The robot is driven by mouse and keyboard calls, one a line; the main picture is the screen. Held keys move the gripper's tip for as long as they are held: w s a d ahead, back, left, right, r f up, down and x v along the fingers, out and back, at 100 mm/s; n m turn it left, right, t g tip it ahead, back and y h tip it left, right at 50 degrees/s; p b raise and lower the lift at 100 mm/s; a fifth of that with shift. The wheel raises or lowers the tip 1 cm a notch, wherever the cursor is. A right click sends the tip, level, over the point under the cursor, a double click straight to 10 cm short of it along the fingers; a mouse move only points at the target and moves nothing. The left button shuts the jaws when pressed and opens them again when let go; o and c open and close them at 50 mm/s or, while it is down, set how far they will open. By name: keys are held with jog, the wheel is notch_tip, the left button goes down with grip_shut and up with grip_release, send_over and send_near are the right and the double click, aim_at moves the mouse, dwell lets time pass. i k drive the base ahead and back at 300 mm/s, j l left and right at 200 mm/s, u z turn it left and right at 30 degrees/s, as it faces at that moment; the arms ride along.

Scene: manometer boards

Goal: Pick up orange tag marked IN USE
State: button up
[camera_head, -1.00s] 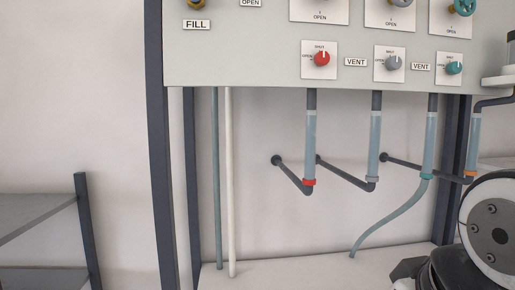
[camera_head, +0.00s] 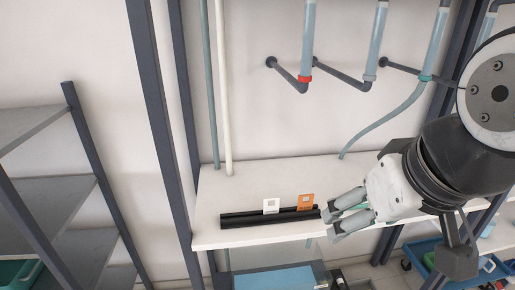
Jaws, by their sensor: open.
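An orange tag (camera_head: 306,202) stands upright in a dark rail (camera_head: 252,219) on the white shelf, near its front edge. A white tag (camera_head: 271,206) stands in the same rail to its left. Any lettering on the orange tag is too small to read. My gripper (camera_head: 332,224) is open and empty, just to the right of the orange tag in the picture, with its fingers pointing left. It covers the right end of the rail. I cannot tell how far apart in depth the fingers and the tag are.
The white shelf (camera_head: 226,197) is clear behind the rail. Pipes and a curved teal hose (camera_head: 387,124) come down behind it. Dark posts (camera_head: 160,120) stand to the left, beside a grey rack (camera_head: 62,205). A blue surface (camera_head: 275,279) and a blue cart lie below.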

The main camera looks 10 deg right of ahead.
aim_at(306, 205)
jog(key=i+l, duration=0.1)
jog(key=l, duration=0.75)
jog(key=i+l+u, duration=0.1)
jog(key=l, duration=0.8)
jog(key=i+l, duration=0.1)
jog(key=l, duration=0.75)
